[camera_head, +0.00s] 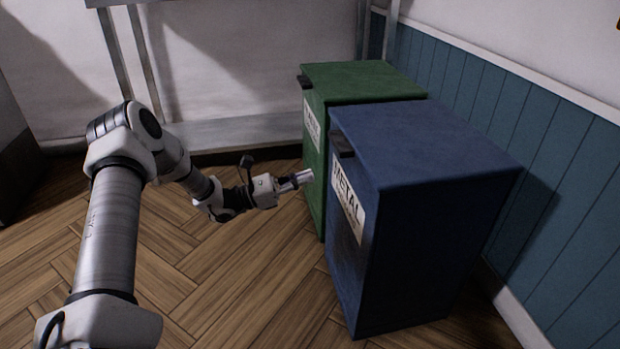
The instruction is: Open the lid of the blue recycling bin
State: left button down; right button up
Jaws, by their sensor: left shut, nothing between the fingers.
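The blue recycling bin (440,230) stands upright on the floor at the right, with a white label reading METAL on its left-facing side. Its lid (420,145) is shut, and a dark handle (342,144) sticks out at the lid's left edge. My left gripper (306,176) is shut and empty. It is in front of the green bin's lower side in the picture, a little left of and below the blue bin's handle, and looks apart from it. My right gripper is not in view.
A green bin (365,80) with a shut lid stands right behind the blue one. A blue panelled wall (560,190) runs close along the right. A metal-legged table (240,132) stands at the back. The wooden floor (240,280) left of the bins is clear.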

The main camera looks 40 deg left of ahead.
pick_arm(q)
jog(key=b+x, duration=0.1)
jog(key=x, duration=0.1)
jog(key=b+x, duration=0.1)
jog(key=x, duration=0.4)
jog(key=shift+w+d+f+b, duration=0.2)
jog(key=shift+f+b, duration=0.1)
jog(key=shift+b, duration=0.1)
notch_tip(320, 180, up, 4)
jog(key=shift+s+a+r, duration=0.1)
jog(key=shift+a+r, duration=0.05)
